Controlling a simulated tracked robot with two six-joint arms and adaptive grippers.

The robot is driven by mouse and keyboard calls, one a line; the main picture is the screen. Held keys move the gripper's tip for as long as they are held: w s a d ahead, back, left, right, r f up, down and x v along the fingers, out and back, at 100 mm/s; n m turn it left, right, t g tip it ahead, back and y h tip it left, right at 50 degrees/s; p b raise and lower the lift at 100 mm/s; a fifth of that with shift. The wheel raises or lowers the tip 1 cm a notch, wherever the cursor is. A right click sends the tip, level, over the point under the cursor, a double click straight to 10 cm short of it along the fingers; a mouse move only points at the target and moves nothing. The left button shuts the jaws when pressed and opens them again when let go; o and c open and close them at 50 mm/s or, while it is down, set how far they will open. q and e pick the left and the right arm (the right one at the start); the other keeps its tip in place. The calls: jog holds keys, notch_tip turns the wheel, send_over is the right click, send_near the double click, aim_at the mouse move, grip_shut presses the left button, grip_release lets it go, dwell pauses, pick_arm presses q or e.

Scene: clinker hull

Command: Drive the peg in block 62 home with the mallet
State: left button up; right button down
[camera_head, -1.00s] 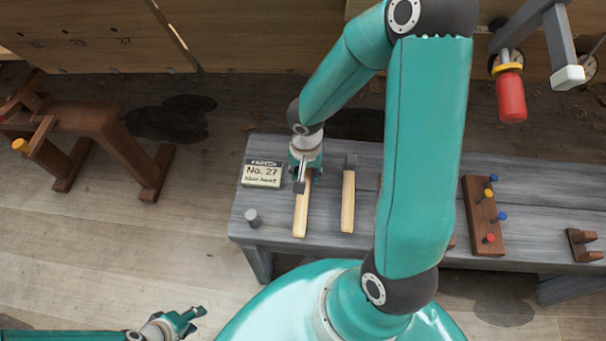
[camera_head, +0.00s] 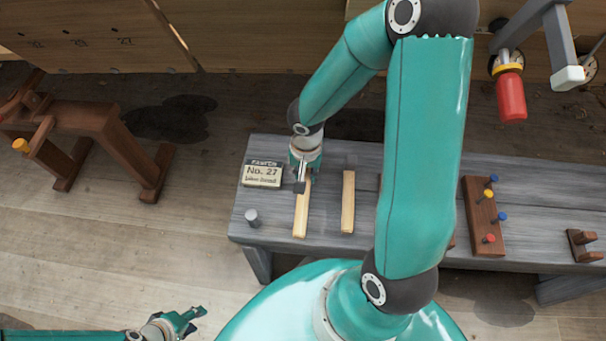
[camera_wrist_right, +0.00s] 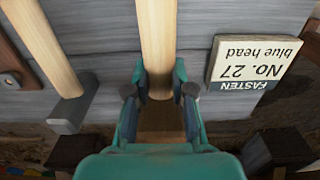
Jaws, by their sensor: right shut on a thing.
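My right gripper (camera_head: 301,186) is over the left part of the grey bench. It is shut on the pale handle of a mallet (camera_head: 301,215). In the right wrist view the handle (camera_wrist_right: 157,45) runs between the fingers, and a brown wooden head (camera_wrist_right: 160,122) shows below them. A brown block (camera_head: 483,215) on the bench carries blue, yellow and red pegs; its number cannot be read. A card (camera_head: 262,174) beside my gripper reads "FASTEN No. 27 blue head", not 62. My left gripper (camera_head: 190,320) is open and empty at the lower left, away from the bench.
A second tool (camera_head: 348,202) lies right of the held mallet; its grey head (camera_wrist_right: 72,114) shows in the wrist view. A grey cylinder (camera_head: 252,217) stands near the bench's left end. My right arm hides the bench's middle. A brown trestle (camera_head: 90,120) stands left.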

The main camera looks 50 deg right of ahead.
jog(key=shift+r, duration=0.2)
jog(key=shift+r, duration=0.4)
dwell(0.3)
jog(key=shift+r+p, duration=0.1)
jog(key=shift+p, duration=0.25)
notch_tip(320, 180, up, 8)
jog(key=p, duration=0.5)
